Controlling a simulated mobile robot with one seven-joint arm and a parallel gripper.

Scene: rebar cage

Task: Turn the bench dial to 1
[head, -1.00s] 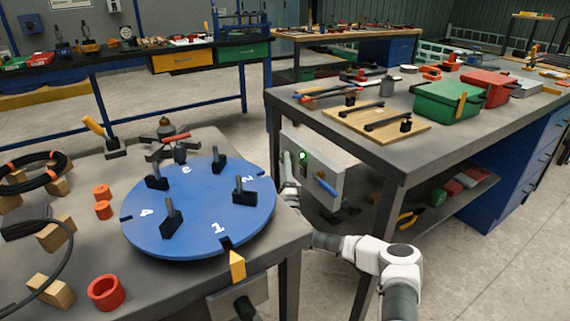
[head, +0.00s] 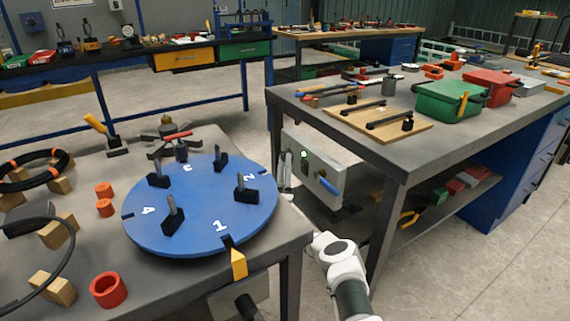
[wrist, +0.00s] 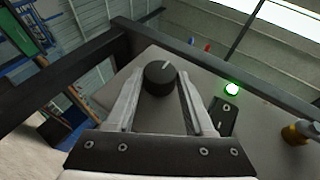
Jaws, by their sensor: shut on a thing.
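The bench dial is a black round knob (wrist: 159,78) with a white pointer line, seen in the wrist view on a grey panel (wrist: 195,70). Its pointer leans up and slightly right; I cannot read any numbers around it. My gripper (wrist: 158,88) has its two pale fingers on either side of the knob and is shut on it. In the head view my gripper (head: 286,168) shows small at the left side of the grey box (head: 325,168) under the right bench. The knob is hidden there.
A green lamp (wrist: 232,88), a black switch (wrist: 222,115) and a brass-coloured fitting (wrist: 296,132) sit right of the dial. In the head view a blue handle (head: 328,184) juts from the box. A blue numbered disc (head: 200,215) lies on the left table.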

